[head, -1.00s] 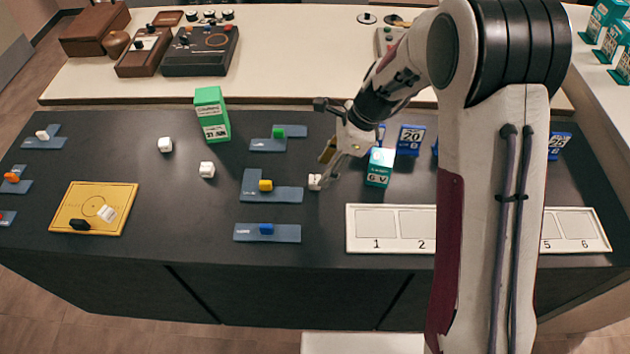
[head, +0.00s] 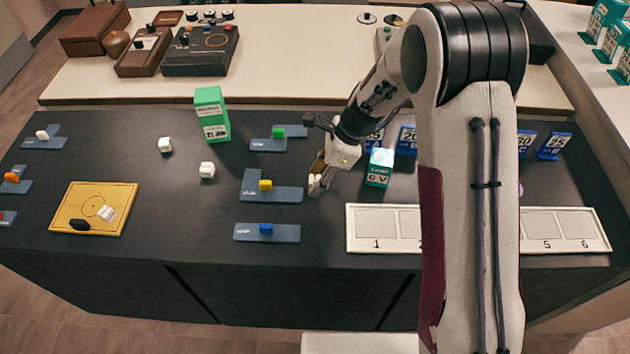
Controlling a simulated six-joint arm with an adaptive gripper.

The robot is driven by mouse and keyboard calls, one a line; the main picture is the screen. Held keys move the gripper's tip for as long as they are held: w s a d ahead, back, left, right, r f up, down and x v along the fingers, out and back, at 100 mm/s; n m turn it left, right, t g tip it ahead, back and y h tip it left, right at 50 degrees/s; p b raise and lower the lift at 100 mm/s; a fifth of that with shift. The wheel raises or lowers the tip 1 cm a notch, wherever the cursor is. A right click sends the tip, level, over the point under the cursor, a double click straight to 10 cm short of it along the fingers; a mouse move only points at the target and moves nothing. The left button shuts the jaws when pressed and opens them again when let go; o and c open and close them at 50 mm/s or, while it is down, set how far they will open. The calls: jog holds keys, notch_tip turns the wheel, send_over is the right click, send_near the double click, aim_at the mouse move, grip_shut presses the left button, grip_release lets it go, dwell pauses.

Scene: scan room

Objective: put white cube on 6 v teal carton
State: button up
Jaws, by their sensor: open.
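The teal carton (head: 378,169) stands on the dark counter right of my gripper, its label reading like "6 V". Its top looks pale; I cannot tell whether anything rests there. My gripper (head: 317,184) is open, low over the counter, left of the carton and apart from it. A small white shape shows at its fingertips; whether this is a cube or finger parts is unclear. One white cube (head: 165,145) lies at the left, and another white cube (head: 207,170) lies nearer the middle. Both are clear of my gripper.
A taller green carton (head: 211,115) stands behind the cubes. Blue L-shaped plates (head: 284,194) hold coloured blocks. A yellow board (head: 75,196) lies left. A numbered white strip (head: 385,246) lies in front, partly hidden by my arm. Blue cards (head: 553,146) stand at the right.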

aim_at(310, 180)
jog(key=c, duration=1.1)
jog(key=shift+r, duration=0.15)
jog(key=shift+r, duration=1.45)
jog(key=shift+s+r, duration=0.15)
jog(key=shift+r, duration=0.1)
jog(key=s, duration=1.7)
jog(key=shift+s+f, duration=0.1)
jog(key=shift+s, duration=0.25)
